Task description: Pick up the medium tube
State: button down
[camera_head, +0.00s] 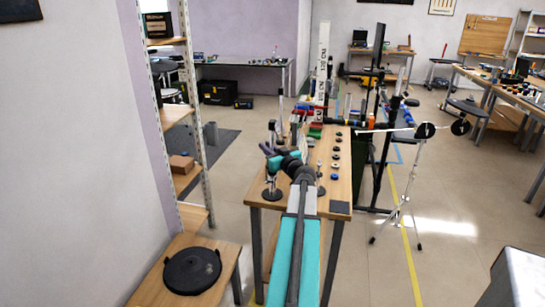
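The medium tube cannot be singled out with certainty. Several slim tubes or rods stand on the long wooden table (335,195), including one on a round black base (272,194) near its left edge and one on a smaller base (320,189) to the right. My arm reaches from the bottom of the view over the table. Its far end, where my gripper (276,152) seems to be, is a small dark and teal shape above the left side of the table. The fingers are too small to make out, and I cannot tell whether they hold anything.
A row of small round parts (336,154) lies along the table's right side. A tripod stand (399,205) with black round pads stands right of the table. A shelf rack (183,120) and a low bench with a black disc (192,270) are on the left.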

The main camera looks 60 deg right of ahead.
jog(key=shift+r, duration=0.1)
dwell(0.3)
notch_tip(320, 180, up, 18)
jog(key=b, duration=0.1)
dwell(0.8)
jog(key=shift+f+b, duration=0.2)
jog(key=shift+b, duration=0.6)
jog(key=shift+r, duration=0.1)
dwell(0.4)
